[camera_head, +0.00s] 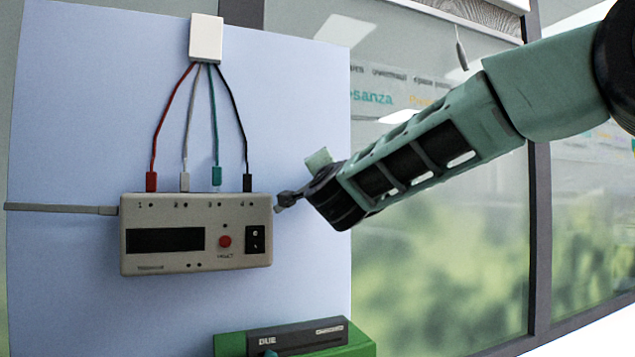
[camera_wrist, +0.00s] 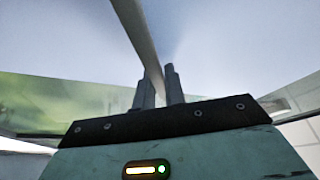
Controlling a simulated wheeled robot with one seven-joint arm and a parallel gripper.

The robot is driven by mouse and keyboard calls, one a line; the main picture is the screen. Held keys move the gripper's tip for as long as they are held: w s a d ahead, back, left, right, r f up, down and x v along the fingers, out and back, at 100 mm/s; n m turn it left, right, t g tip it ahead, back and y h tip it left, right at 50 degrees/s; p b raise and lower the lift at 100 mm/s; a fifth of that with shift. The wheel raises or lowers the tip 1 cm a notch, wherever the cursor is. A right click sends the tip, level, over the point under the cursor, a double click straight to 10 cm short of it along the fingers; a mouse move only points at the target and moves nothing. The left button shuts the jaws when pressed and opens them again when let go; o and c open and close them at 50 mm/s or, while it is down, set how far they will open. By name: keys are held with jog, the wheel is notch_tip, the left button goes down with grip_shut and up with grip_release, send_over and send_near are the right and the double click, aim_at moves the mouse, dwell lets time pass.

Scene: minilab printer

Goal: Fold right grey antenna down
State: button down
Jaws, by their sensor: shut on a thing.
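The beige box (camera_head: 197,262) is mounted on the pale blue panel in the head view. Its left grey antenna (camera_head: 60,208) lies level, pointing left. In the wrist view the right antenna (camera_wrist: 144,42) is a long grey bar running from the top edge down between the fingers of my gripper (camera_wrist: 160,88). The fingers are shut on it. Its hinge is hidden in both views.
Red, white, green and black plugs with wires rise from the box's top to a white block (camera_head: 206,39). A green device (camera_head: 232,345) sits below the box. Bare panel (camera_head: 310,275) lies right of the box, with a window beyond.

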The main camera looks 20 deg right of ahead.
notch_tip(320, 180, down, 6)
jog(key=d+m+g+b, duration=0.2)
jog(key=m+b, duration=0.2)
jog(key=m, duration=0.2)
jog(key=shift+f+h, duration=0.2)
jog(key=shift+h, duration=0.1)
jog(key=shift+d+m, duration=0.1)
jog(key=shift+m, duration=0.2)
jog(key=c, duration=1.5)
grip_release()
jog(key=shift+o, duration=0.2)
jog(key=shift+s, duration=0.1)
jog(key=r+b+v, duration=0.1)
jog(key=b+v, duration=0.1)
jog(key=v, duration=1.5)
jog(key=shift+s+f, duration=0.15)
jog(key=shift+f, duration=0.05)
